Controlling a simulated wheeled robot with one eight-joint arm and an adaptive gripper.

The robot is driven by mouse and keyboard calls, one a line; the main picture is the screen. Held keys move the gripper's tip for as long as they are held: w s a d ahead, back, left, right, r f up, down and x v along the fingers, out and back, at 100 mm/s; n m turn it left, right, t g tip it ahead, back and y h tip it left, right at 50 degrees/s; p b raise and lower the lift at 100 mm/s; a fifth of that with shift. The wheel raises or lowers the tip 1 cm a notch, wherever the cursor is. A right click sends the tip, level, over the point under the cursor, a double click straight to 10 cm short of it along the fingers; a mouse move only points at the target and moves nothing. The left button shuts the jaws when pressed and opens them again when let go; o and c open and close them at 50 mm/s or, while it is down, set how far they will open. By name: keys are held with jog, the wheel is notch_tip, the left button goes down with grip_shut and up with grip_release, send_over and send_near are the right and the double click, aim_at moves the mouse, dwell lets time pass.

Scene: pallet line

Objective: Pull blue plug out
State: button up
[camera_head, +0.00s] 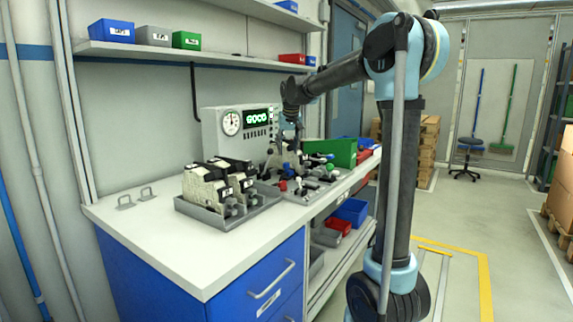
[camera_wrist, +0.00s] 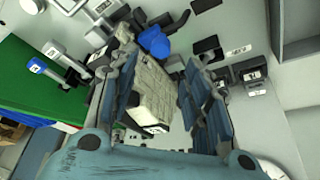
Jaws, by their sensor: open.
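The blue plug (camera_wrist: 154,41) is a round blue cap in the upper middle of the wrist view. It sits at the end of a worn cream-coloured block (camera_wrist: 146,88). My gripper (camera_wrist: 161,66) is open, with one finger on each side of the block. The blue plug shows just beyond the fingertips; I cannot tell whether either finger touches the block. In the head view my gripper (camera_head: 288,143) points down over the back of the bench, in front of the grey gauge box. I cannot make out the blue plug there.
The grey gauge box (camera_head: 238,130) with a green display stands behind. A grey tray (camera_head: 228,215) with several cream-and-black units is front left. A fixture plate (camera_head: 310,190) with coloured knobs and a green bin (camera_head: 335,152) are to the right.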

aim_at(286, 164)
jog(key=x, duration=0.8)
jog(key=shift+c, duration=0.3)
grip_shut()
